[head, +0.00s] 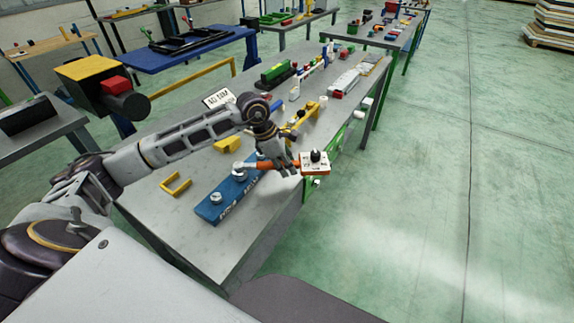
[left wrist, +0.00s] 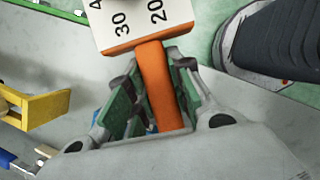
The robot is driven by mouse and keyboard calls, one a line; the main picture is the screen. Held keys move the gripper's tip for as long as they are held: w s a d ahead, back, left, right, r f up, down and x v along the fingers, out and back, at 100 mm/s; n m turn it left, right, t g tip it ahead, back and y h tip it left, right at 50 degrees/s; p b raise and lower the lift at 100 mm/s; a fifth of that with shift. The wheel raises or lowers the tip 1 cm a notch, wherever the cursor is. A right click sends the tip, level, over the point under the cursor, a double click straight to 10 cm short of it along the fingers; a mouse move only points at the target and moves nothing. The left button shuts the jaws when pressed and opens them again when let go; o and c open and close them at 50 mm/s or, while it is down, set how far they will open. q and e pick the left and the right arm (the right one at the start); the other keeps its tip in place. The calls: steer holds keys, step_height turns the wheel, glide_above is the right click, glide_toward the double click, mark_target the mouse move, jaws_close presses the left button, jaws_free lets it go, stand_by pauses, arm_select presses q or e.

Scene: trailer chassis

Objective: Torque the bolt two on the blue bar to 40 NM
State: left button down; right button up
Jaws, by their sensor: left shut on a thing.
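The blue bar (head: 226,196) lies near the front edge of the grey table, with printed lettering on its right side. A silver bolt (head: 215,198) stands at its near end and another (head: 239,175) near its middle; the far end is partly hidden by my arm. My left gripper (head: 284,166) is shut on the orange handle of a torque wrench (head: 267,165). In the left wrist view the orange handle (left wrist: 160,88) sits between green finger pads. My right gripper is not in view.
A sign (head: 219,98) appears to read 40 NM. Yellow brackets (head: 176,184) lie on the grey table (head: 160,211), with a green and black block (head: 276,74) and several small parts farther back. Open green floor lies to the right.

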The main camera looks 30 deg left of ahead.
arm_select(q)
steer(key=shift+s+d+m+g+b, duration=0.2)
steer(key=shift+s+d+m+b, duration=0.1)
steer(key=shift+s+m, duration=0.3)
steer(key=shift+s+d+m+g+b, duration=0.2)
steer(key=shift+s+m+b, duration=0.1)
steer(key=shift+s+m, duration=0.3)
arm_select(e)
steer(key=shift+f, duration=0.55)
arm_select(q)
steer(key=shift+w+a+n, duration=0.1)
steer(key=shift+w+n, duration=0.25)
steer(key=shift+n, duration=0.05)
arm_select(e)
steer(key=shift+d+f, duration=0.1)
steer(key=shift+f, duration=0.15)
arm_select(q)
steer(key=shift+r, duration=0.1)
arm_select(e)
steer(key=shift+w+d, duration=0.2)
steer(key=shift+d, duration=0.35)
arm_select(q)
steer(key=shift+r, duration=0.15)
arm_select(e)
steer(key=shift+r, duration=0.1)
